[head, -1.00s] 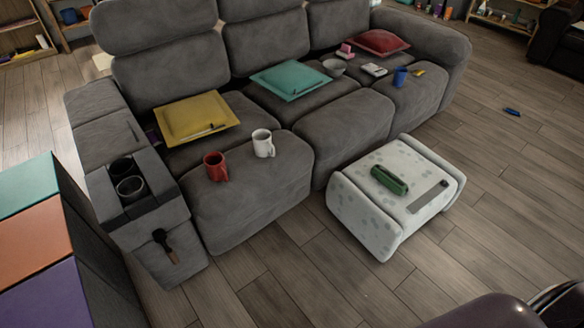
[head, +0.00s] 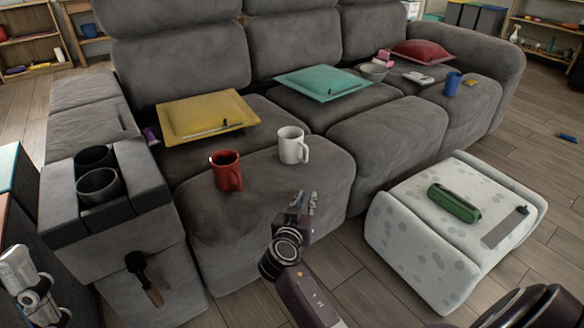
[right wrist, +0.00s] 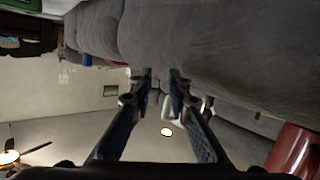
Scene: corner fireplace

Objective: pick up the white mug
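The white mug (head: 293,145) stands upright on the front of the grey sofa's left seat. My right gripper (head: 302,200) is in front of and below it in the head view, apart from it. In the right wrist view, its two fingers (right wrist: 162,80) are apart with nothing between the tips; it is open. A white shape, apparently the white mug (right wrist: 166,108), is partly hidden behind one finger.
A red mug (head: 226,172) stands just left of the white mug; it also shows in the right wrist view (right wrist: 292,152). A yellow pillow (head: 185,112) with a pen lies behind. A spotted ottoman (head: 395,235) holds a green object (head: 453,203) at right.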

